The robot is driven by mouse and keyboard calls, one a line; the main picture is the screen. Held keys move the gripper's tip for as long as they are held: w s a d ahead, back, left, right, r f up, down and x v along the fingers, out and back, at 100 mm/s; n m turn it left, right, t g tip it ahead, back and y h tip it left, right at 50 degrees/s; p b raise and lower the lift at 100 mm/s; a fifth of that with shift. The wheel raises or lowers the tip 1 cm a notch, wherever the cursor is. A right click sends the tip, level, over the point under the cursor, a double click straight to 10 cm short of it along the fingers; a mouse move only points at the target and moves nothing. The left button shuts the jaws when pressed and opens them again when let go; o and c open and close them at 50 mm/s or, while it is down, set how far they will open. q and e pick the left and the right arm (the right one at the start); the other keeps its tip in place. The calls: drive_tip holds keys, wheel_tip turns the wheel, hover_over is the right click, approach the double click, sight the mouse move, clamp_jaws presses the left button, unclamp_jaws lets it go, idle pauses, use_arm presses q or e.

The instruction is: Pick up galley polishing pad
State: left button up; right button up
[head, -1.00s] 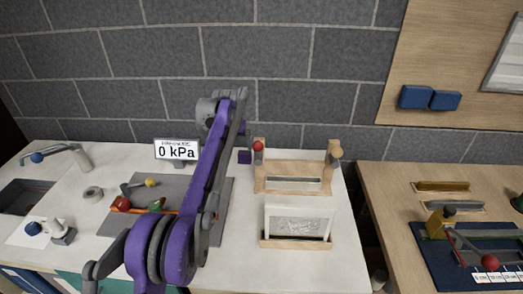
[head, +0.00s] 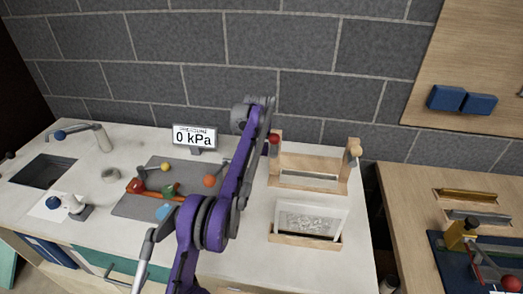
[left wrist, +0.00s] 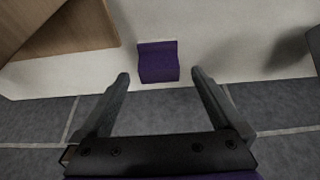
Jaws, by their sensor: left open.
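A small purple block, which looks like the polishing pad (left wrist: 158,64), sits on the pale counter near the wall in the left wrist view. My left gripper (left wrist: 160,76) is open and empty, with one fingertip to each side of the pad in the picture. I cannot tell how far above or short of it the fingers are. In the head view my purple left arm (head: 232,185) reaches over the counter and hides the pad and the fingers. My right gripper is not in view.
A wooden frame with posts (head: 310,178) and a tray with a white panel (head: 308,222) stand right of the arm. A grey mat (head: 135,205) with small parts and a 0 kPa sign (head: 194,137) are left of it. The grey block wall (head: 180,80) rises behind.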

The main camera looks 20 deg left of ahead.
sight(261, 144)
use_arm(q)
drive_tip(key=x, duration=0.3)
drive_tip(key=c, duration=1.4)
drive_tip(key=shift+r, duration=0.1)
drive_tip(key=shift+c, duration=0.2)
drive_tip(key=shift+s+d+r, duration=0.1)
drive_tip(key=shift+s+r, duration=0.1)
drive_tip(key=shift+r, duration=0.25)
wheel_tip(261, 144, up, 6)
drive_tip(key=shift+f+p, duration=0.15)
drive_tip(key=shift+p, duration=0.55)
drive_tip(key=s, duration=0.1)
drive_tip(key=b, duration=0.1)
drive_tip(key=s+b, duration=0.1)
drive_tip(key=shift+s+d+f, duration=0.3)
drive_tip(key=shift+s+d, duration=0.05)
drive_tip(key=shift+d, duration=0.05)
drive_tip(key=s+d+b, duration=0.3)
drive_tip(key=s+d, duration=0.1)
drive_tip(key=s, duration=1.2)
drive_tip(key=shift+s+r, duration=0.15)
drive_tip(key=shift+r, duration=0.3)
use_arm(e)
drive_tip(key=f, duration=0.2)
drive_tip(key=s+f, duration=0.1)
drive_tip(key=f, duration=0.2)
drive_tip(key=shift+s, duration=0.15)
